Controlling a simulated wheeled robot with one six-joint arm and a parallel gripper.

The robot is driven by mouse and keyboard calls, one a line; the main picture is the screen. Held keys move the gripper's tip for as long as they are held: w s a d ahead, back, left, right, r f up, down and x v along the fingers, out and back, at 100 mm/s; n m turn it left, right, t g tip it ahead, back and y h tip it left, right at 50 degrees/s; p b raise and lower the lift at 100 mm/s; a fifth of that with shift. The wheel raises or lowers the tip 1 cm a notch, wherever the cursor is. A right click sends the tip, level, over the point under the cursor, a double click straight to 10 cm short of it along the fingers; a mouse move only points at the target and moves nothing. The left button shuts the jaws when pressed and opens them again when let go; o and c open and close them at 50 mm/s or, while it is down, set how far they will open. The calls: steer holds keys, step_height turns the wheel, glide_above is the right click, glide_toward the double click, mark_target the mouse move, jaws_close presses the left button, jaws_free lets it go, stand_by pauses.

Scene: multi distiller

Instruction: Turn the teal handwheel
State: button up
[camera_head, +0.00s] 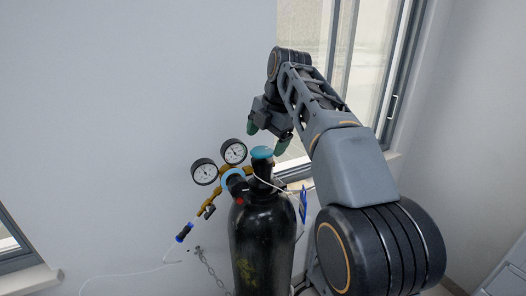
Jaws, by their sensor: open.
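The teal handwheel (262,153) sits on top of a black gas cylinder (262,240), at the middle of the view. My gripper (266,138) is open, with its green-tipped fingers pointing down just above the handwheel. One fingertip is at the upper left of the handwheel and the other at its right. The fingers look apart from the wheel, but the exact gap cannot be told from this view. My arm reaches in from the lower right.
Two round pressure gauges (219,163) and a brass regulator (213,195) stand left of the handwheel. A thin white hose (132,273) runs to the lower left. A chain (209,266) hangs beside the cylinder. A window is behind my arm.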

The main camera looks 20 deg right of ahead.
mark_target(262, 150)
steer(key=shift+x, duration=1.65)
steer(key=c, duration=0.9)
